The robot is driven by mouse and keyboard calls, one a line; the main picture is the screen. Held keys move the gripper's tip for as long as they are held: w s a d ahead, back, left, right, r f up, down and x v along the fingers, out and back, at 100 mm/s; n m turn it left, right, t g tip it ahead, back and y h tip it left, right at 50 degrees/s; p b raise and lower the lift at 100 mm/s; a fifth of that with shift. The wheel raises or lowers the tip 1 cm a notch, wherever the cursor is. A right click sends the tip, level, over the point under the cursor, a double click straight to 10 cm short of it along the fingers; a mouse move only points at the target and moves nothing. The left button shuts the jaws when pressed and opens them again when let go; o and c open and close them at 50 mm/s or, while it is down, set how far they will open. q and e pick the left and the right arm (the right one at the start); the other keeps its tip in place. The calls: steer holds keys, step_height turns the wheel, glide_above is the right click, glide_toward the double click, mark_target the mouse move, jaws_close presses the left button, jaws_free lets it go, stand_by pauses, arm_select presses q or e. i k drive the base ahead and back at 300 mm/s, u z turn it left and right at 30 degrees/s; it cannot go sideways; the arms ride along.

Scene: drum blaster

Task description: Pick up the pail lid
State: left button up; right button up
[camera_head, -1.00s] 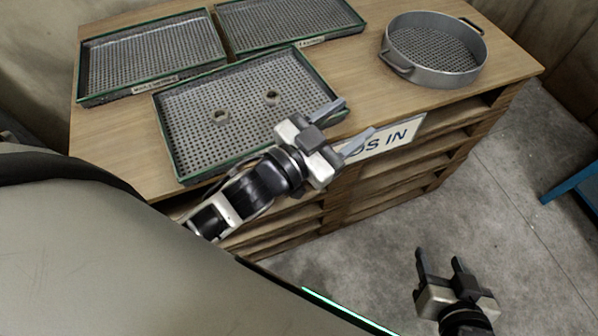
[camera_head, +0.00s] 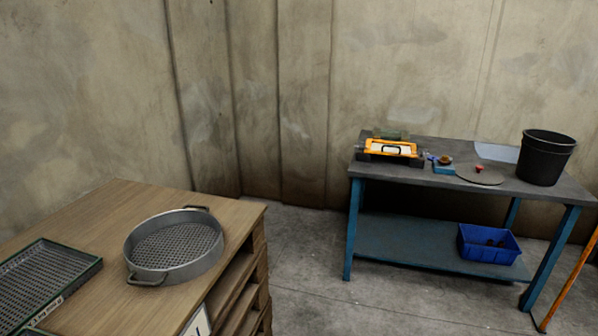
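A flat dark disc with a small red knob, which looks like the pail lid (camera_head: 490,177), lies on top of the blue-legged workbench (camera_head: 455,160). A black pail (camera_head: 546,158) stands upright just to the right of it, at the bench's right end. The disc lies flat near the front edge of the bench top. Neither of my grippers shows in the present view, so I cannot see whether they are open or shut.
An orange and black case (camera_head: 390,148) and small blue items (camera_head: 441,163) sit on the bench. A blue bin (camera_head: 488,244) is on its lower shelf. A wooden cabinet with a round sieve (camera_head: 174,246) and a mesh tray (camera_head: 41,283) stands left. Concrete floor lies between.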

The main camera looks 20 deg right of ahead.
mark_target(480, 174)
steer(key=z, duration=2.15)
